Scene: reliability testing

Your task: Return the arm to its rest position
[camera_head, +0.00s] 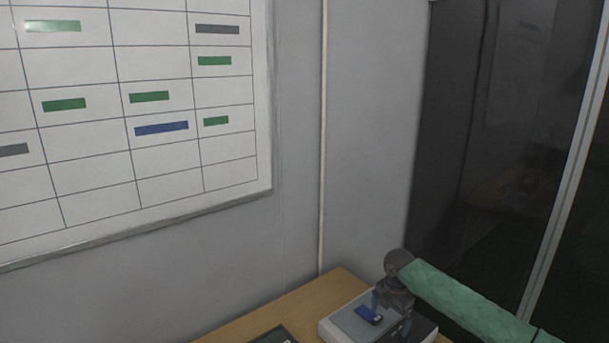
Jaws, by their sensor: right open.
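My right arm, in a green sleeve, comes in from the lower right. Its dark gripper (392,314) is open, with its fingers pointing down over a white and grey device (343,324) on the table. A small blue object with a dark end (368,315) lies on top of the device, just left of the gripper's fingers. I cannot tell whether the fingers touch it, but they are not closed around it. My left gripper is out of view.
The wooden table (290,312) fills the bottom middle. A dark flat object (273,336) lies at its front, cut by the frame edge. A whiteboard chart (90,185) hangs on the grey wall at left. Dark glass panels (500,150) stand at right, behind my arm.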

